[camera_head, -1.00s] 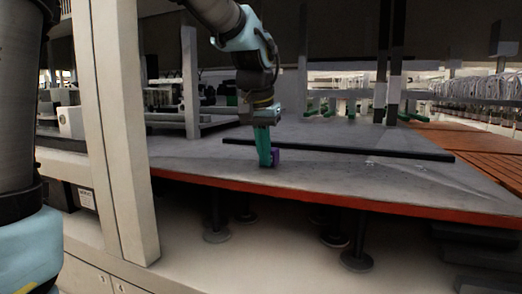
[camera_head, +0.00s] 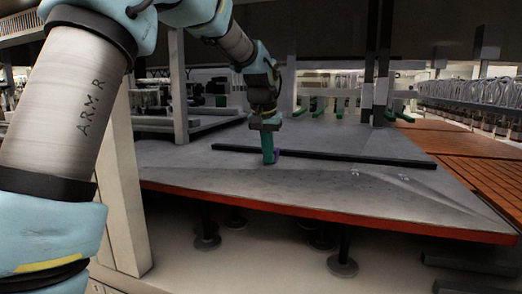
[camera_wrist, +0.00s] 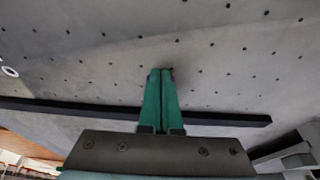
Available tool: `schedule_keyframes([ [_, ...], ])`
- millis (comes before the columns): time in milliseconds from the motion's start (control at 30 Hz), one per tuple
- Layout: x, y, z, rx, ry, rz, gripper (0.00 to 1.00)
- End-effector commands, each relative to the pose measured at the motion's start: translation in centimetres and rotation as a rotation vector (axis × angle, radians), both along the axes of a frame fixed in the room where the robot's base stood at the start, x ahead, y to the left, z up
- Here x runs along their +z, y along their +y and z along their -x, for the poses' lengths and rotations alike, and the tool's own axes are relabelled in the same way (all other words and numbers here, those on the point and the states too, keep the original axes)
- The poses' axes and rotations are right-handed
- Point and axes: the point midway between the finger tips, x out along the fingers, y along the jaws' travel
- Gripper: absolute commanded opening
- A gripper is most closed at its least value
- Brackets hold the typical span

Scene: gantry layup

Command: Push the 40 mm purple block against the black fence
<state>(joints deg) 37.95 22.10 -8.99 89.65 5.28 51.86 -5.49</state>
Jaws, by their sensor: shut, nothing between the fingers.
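The small purple block (camera_head: 279,153) is on the grey table, at the near side of the long black fence (camera_head: 350,158). Only part of it shows past my fingers, and I cannot tell whether it touches the fence. My gripper (camera_head: 268,162) has its green fingers shut and empty, pointing down beside the block on its left and near side. In the wrist view the shut fingers (camera_wrist: 166,72) reach out over the table, and the block is almost wholly hidden behind them. The fence (camera_wrist: 70,108) crosses that view behind the fingers.
The grey perforated table (camera_head: 210,178) has a red front edge (camera_head: 330,215) and open floor below it. Its surface right of the block is clear. A pale upright post (camera_head: 122,190) stands at the left. Orange slatted decking (camera_head: 470,150) lies at the right.

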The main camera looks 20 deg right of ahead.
Motion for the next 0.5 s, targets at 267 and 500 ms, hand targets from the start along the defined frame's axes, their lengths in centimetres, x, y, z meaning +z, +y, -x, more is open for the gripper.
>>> schedule_keyframes([
  [267,0.3,-3.3,-3.5,0.000,0.000,-0.001,0.00],
  [500,0.1,-4.0,-4.3,-0.001,-0.006,0.004,0.00],
])
